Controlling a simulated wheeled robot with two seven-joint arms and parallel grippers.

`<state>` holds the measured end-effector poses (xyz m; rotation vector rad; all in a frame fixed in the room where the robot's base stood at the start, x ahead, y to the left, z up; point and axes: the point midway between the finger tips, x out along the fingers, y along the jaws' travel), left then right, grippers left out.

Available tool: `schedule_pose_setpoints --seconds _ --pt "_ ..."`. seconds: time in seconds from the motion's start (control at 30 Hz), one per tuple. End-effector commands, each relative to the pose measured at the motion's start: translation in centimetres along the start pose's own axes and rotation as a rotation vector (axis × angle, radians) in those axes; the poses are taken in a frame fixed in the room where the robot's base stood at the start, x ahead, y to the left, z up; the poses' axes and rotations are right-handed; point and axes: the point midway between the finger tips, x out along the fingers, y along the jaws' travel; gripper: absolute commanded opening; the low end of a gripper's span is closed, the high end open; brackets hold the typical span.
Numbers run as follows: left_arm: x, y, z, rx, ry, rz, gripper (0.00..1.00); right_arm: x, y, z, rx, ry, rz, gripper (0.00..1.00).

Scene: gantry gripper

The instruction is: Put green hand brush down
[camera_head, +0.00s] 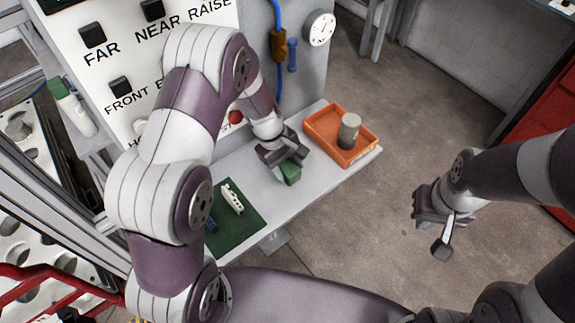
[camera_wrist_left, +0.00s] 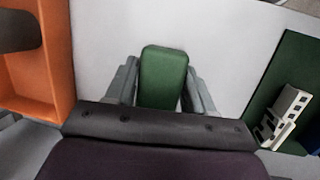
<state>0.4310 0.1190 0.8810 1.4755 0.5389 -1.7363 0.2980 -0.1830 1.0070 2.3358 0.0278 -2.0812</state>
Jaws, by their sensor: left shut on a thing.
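The green hand brush (camera_head: 291,173) is between the fingers of my left gripper (camera_head: 280,158), over the light grey shelf (camera_head: 262,187). In the left wrist view, its green block (camera_wrist_left: 162,72) sits between both fingers, with the pale shelf surface around it. The gripper is shut on it. I cannot tell whether the brush touches the shelf; its underside is hidden. My right gripper (camera_head: 436,225) hangs over the floor to the right, away from the shelf; its finger opening is not clear.
An orange tray (camera_head: 366,155) holding a grey cylinder (camera_head: 349,131) stands right of the brush. A dark green mat (camera_head: 249,215) with a white slotted part (camera_head: 232,198) and a blue item (camera_head: 211,224) lies left. A labelled control panel (camera_head: 132,62) rises behind. Bare shelf lies between mat and tray.

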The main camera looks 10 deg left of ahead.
Motion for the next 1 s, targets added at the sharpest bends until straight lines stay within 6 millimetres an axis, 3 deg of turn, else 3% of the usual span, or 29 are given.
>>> schedule_pose_setpoints --seconds 0.03,0.07,0.13,0.47,0.7,0.87,0.93,1.0 --pt "0.2 0.0 0.0 0.000 0.000 0.000 0.15 0.2 0.0 0.0 0.000 0.000 0.000 0.00" --pt "0.2 -0.1 0.0 0.000 0.000 0.000 0.56 0.2 0.0 0.0 0.000 0.000 0.000 0.00" --pt "0.1 0.0 0.0 0.000 0.000 0.000 0.79 0.1 0.0 0.0 0.000 0.000 0.000 0.00" --pt "-0.4 0.1 0.0 0.000 0.000 0.001 0.79 -0.1 0.0 0.0 0.000 0.000 0.000 0.00" --pt "-5.1 0.0 0.0 0.000 0.002 0.002 0.79 -0.1 0.0 0.0 0.000 0.000 0.000 0.00" --pt "-7.4 -0.1 0.1 0.015 0.006 -0.002 0.79 -0.1 0.0 0.0 0.000 0.000 0.000 0.00" --pt "-8.7 -1.2 0.8 0.097 0.037 -0.020 0.79 -0.1 0.0 0.0 0.000 0.000 0.000 0.00" --pt "-10.4 -3.7 2.1 0.274 0.096 -0.061 0.79 -0.1 0.0 0.0 0.000 0.000 0.000 0.00"
